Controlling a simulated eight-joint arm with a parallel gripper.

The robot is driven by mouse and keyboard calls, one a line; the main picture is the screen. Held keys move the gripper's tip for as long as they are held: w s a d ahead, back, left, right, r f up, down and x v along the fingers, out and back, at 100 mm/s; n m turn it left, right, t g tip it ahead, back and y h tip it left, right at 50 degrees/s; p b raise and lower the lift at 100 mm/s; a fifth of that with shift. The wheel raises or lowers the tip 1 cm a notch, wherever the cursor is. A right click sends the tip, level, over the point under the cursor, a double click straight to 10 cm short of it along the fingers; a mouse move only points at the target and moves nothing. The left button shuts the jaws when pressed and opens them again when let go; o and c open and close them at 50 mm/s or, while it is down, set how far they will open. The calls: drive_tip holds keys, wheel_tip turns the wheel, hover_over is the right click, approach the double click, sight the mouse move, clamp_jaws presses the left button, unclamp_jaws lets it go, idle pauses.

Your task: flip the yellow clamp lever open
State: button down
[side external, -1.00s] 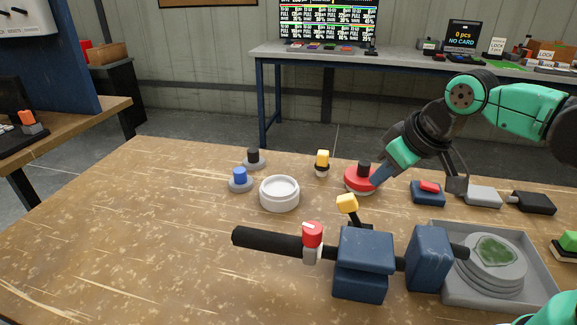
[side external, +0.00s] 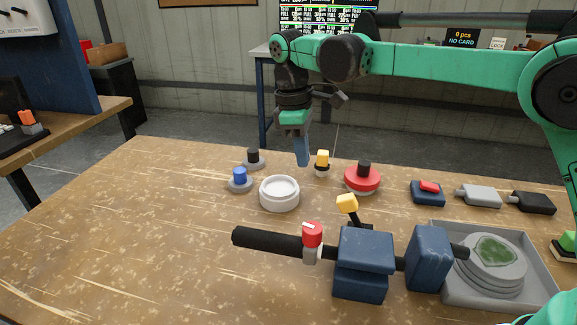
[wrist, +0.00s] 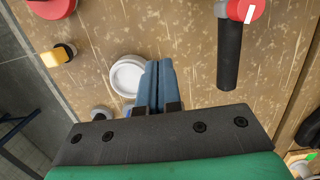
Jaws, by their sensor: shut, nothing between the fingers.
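The yellow clamp lever (side external: 347,204) stands up from the dark blue clamp (side external: 364,250), its yellow tip on a black arm tilted up to the left. The clamp lever does not show in the wrist view. My gripper (side external: 303,161) points down, shut and empty, above the table behind the white dish and left of the small yellow-topped knob. It is well apart from the lever. In the wrist view my gripper's blue fingers (wrist: 157,66) are together, with the white dish (wrist: 127,76) beside them.
A black bar (side external: 266,240) with a red-topped collar (side external: 312,236) runs left from the clamp. The yellow-topped knob (side external: 322,158), red round knob (side external: 362,180) and blue knob (side external: 240,177) stand behind. A grey tray (side external: 535,250) is at right. The left tabletop is clear.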

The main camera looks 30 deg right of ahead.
sight(353, 212)
drive_tip(key=shift+f, duration=0.1)
idle(0.3)
drive_tip(key=f, duration=0.6)
drive_tip(key=s+d+f, duration=0.1)
drive_tip(key=f, duration=0.2)
drive_tip(key=shift+f, duration=0.35)
drive_tip(key=shift+s+d+r, duration=0.65)
drive_tip(key=shift+s+d, duration=0.3)
drive_tip(key=shift+d, duration=0.05)
drive_tip(key=shift+s+d+r, duration=0.25)
drive_tip(key=shift+s, duration=0.05)
